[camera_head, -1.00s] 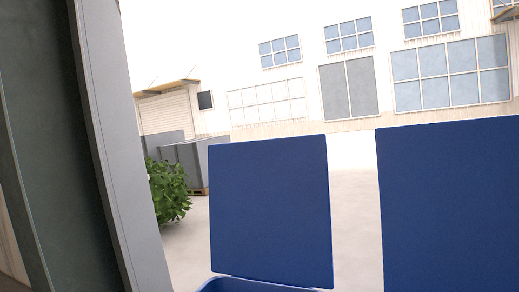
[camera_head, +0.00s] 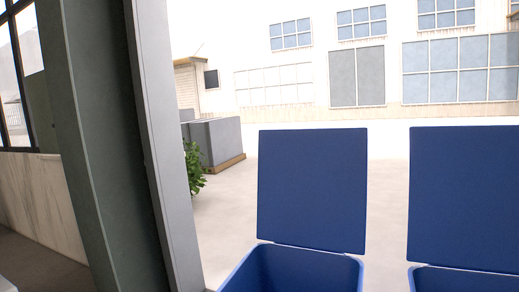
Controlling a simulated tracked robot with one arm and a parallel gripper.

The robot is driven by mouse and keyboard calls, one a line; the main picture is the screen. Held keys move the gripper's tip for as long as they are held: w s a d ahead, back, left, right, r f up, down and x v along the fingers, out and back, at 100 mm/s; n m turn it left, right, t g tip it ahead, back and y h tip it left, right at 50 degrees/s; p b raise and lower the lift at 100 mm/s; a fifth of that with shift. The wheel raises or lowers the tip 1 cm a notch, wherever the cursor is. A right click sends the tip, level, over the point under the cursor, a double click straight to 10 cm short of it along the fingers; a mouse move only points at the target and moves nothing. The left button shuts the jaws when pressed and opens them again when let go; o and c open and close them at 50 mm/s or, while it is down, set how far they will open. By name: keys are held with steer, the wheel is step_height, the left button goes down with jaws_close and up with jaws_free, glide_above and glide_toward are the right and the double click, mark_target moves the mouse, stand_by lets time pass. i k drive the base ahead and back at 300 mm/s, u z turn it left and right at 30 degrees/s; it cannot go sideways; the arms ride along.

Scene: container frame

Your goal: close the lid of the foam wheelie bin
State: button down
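Two blue bins stand side by side at the lower right, each with its lid raised upright. The left bin's lid (camera_head: 312,190) stands behind its open body (camera_head: 295,272), whose rim shows at the bottom edge. The right bin's lid (camera_head: 465,198) is cut off by the right edge, and only the top of its body (camera_head: 462,280) shows. I cannot tell which one is the foam bin, as no label or contents are visible. My gripper is not in view.
A grey frame post (camera_head: 120,150) stands close on the left, with a marble-look wall (camera_head: 48,205) and window beyond it. Grey crates (camera_head: 218,141) and a green bush (camera_head: 193,168) are behind the bins. Pale open ground lies between them and the building (camera_head: 290,75).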

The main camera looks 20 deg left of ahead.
mark_target(312, 192)
steer(key=k, duration=0.4)
steer(key=u, duration=1)
steer(key=i, duration=1.55)
steer(key=u, duration=0.55)
steer(key=i, duration=1.75)
steer(key=z, duration=0.35)
steer(key=i, duration=1.55)
steer(key=z, duration=1.45)
steer(key=i, duration=1.3)
steer(key=z, duration=0.6)
steer(key=k, duration=0.75)
steer(key=z, duration=0.25)
